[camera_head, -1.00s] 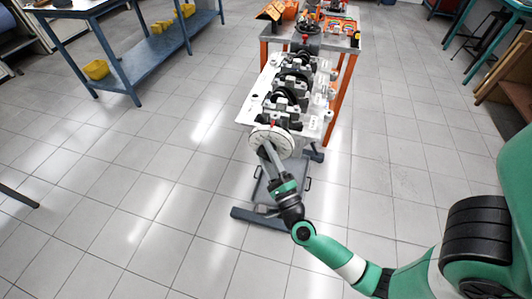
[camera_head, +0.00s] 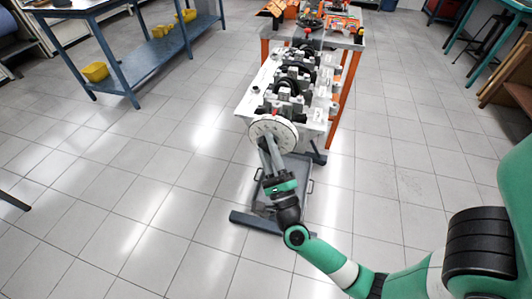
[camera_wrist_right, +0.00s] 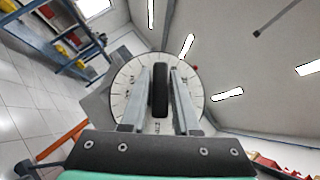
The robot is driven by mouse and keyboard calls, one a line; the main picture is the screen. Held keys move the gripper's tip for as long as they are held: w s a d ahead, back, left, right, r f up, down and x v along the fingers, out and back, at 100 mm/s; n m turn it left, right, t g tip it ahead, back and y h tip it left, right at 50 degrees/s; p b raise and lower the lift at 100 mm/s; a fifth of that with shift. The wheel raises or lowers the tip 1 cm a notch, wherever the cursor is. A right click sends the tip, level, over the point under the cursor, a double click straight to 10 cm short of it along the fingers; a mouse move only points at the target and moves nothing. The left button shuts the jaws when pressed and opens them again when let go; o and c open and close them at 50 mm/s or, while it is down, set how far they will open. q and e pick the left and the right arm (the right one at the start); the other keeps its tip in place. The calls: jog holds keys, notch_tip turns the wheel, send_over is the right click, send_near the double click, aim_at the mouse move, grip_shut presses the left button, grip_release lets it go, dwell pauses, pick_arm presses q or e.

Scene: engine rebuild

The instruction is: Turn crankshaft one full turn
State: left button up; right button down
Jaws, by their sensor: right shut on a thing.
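The crankshaft (camera_head: 285,87) lies along the pale engine block (camera_head: 255,98), with its black throws showing. A white round disc (camera_head: 286,130) with tick marks around its rim is at the block's near end. The disc (camera_wrist_right: 127,87) fills the middle of the right wrist view. My right gripper (camera_head: 266,143) reaches the disc's face from the front. Its two fingers are closed around a black upright handle (camera_wrist_right: 159,92) in front of the disc; the head view hides most of this handle. My left gripper is not in view.
A grey tray stand (camera_head: 292,172) is below the block's near end. An orange-legged bench (camera_head: 348,85) with tools stands behind. A blue shelf table (camera_head: 150,62) with yellow bins (camera_head: 95,72) is at left. The floor between is clear.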

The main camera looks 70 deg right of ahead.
jog(key=c, duration=0.9)
grip_release()
jog(key=shift+d+f, duration=0.1)
jog(key=shift+f, duration=0.05)
jog(key=shift+o, duration=0.6)
jog(key=shift+s, duration=0.1)
jog(key=shift+s+a+f, duration=0.1)
jog(key=shift+a, duration=0.15)
jog(key=p+v, duration=0.1)
jog(key=v, duration=1)
jog(key=shift+s, duration=0.1)
